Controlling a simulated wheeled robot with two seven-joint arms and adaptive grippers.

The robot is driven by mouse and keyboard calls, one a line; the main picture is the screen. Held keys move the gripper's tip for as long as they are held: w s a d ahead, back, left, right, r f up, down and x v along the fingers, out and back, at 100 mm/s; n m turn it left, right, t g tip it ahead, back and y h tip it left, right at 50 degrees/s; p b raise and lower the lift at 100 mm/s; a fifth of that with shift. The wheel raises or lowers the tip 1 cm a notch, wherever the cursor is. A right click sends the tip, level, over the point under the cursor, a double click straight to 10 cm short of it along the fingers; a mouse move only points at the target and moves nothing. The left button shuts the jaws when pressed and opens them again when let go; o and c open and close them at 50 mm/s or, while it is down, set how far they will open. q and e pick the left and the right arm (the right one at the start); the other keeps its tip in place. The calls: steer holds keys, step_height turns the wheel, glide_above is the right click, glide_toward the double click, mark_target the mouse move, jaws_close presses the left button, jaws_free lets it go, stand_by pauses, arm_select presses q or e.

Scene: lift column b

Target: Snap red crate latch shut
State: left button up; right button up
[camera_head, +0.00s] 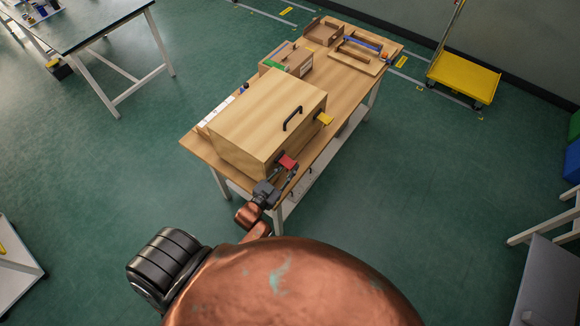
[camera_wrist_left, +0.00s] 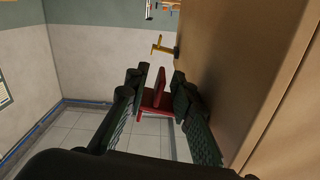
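The wooden crate (camera_head: 262,118) stands on the work table, lid down, with a black handle (camera_head: 292,119) on top. Its red latch (camera_head: 288,162) is on the near right side and sticks out from the wall. In the left wrist view the red latch (camera_wrist_left: 153,100) lies between my fingertips, with the crate wall (camera_wrist_left: 235,75) to the right. My left gripper (camera_head: 280,176) is open around the latch; the fingers (camera_wrist_left: 156,86) stand apart on either side. I cannot tell whether a finger touches it. My right gripper is not in view.
A yellow latch (camera_head: 325,118) sticks out farther along the same crate side; it also shows in the wrist view (camera_wrist_left: 163,47). The table (camera_head: 312,150) holds a cardboard box (camera_head: 290,60) and trays behind the crate. A yellow cart (camera_head: 462,78) stands at the right. Floor around the table is clear.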

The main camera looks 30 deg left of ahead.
arm_select(q)
steer(key=shift+w, duration=0.15)
jaws_close()
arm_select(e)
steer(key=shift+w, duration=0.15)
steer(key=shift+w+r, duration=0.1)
